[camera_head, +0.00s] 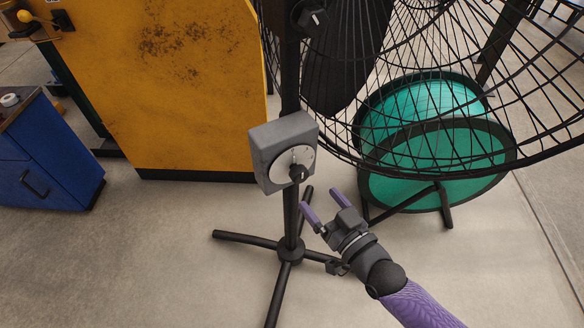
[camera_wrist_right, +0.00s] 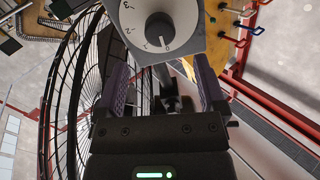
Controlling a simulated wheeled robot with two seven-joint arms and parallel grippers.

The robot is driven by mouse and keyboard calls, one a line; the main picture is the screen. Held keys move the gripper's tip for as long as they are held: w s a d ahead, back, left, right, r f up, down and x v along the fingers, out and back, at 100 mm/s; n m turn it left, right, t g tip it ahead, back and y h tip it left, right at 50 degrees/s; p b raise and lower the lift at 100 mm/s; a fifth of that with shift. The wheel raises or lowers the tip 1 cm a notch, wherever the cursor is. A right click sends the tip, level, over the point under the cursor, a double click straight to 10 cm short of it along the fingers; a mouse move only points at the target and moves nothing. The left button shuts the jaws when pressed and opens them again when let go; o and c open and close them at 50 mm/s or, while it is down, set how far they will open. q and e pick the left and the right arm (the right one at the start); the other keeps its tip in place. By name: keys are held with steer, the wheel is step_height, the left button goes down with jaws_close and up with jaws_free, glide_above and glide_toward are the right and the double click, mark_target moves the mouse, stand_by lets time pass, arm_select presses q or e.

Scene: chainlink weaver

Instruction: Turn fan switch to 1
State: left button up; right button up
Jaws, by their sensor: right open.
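The fan switch is a grey box (camera_head: 282,148) on the fan's black pole, with a white dial and a black knob (camera_head: 297,173) on its front. In the right wrist view, the knob (camera_wrist_right: 159,28) is at the top, with marks including 1, 2 and 3 on the plate. Its light pointer line faces down in that picture, just right of the 1. My right gripper (camera_head: 318,199) is open and empty, below and right of the knob, apart from it. In the wrist view, its purple fingers (camera_wrist_right: 160,62) stand on either side below the knob. My left gripper is not in view.
The black wire fan cage (camera_head: 440,150) hangs at upper right, above my right arm. The fan's legs (camera_head: 245,239) spread on the floor. A teal drum (camera_head: 420,95) stands behind the cage. A yellow cabinet (camera_head: 190,90) and blue drawer unit (camera_head: 50,150) are at left.

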mark_target(302, 178)
steer(key=b+x, duration=0.2)
steer(key=x, duration=0.5)
steer(key=shift+f+b, duration=0.15)
steer(key=shift+b, duration=0.25)
steer(key=shift+w+a, duration=0.3)
steer(key=shift+w, duration=0.2)
steer(key=shift+c, duration=0.2)
steer(key=c, duration=1.2)
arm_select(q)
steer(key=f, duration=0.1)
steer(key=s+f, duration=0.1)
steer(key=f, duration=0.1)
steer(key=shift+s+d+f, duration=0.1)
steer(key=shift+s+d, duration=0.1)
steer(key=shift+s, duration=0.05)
arm_select(e)
jaws_close()
